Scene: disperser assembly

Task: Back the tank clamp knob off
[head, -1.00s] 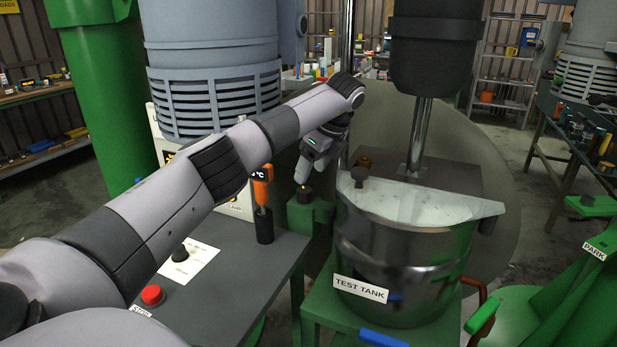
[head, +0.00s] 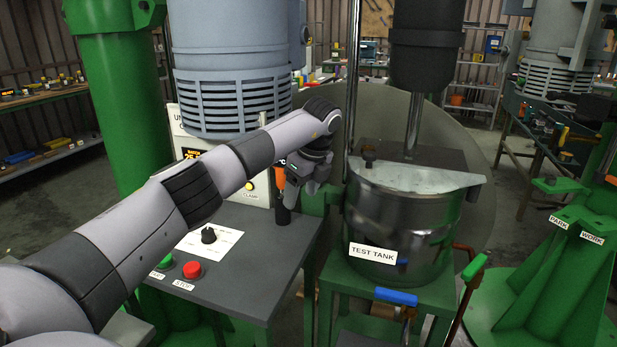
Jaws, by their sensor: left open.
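The test tank (head: 400,225) is a shiny metal vessel with a white "TEST TANK" label, on a green stand. Its pale half lid (head: 425,178) carries a small dark knob (head: 369,155). A green clamp bracket (head: 326,200) stands at the tank's left side. The clamp's dark knob cannot be seen now; my left gripper covers that spot. My left gripper (head: 300,200) points down there, open, with its fingers partly merged with the background. Whether the fingers are around the knob or touching it cannot be told. My right gripper is not in view.
An orange probe (head: 281,178) stands close left of the gripper. A blue-handled lever (head: 396,296) is in front of the tank.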

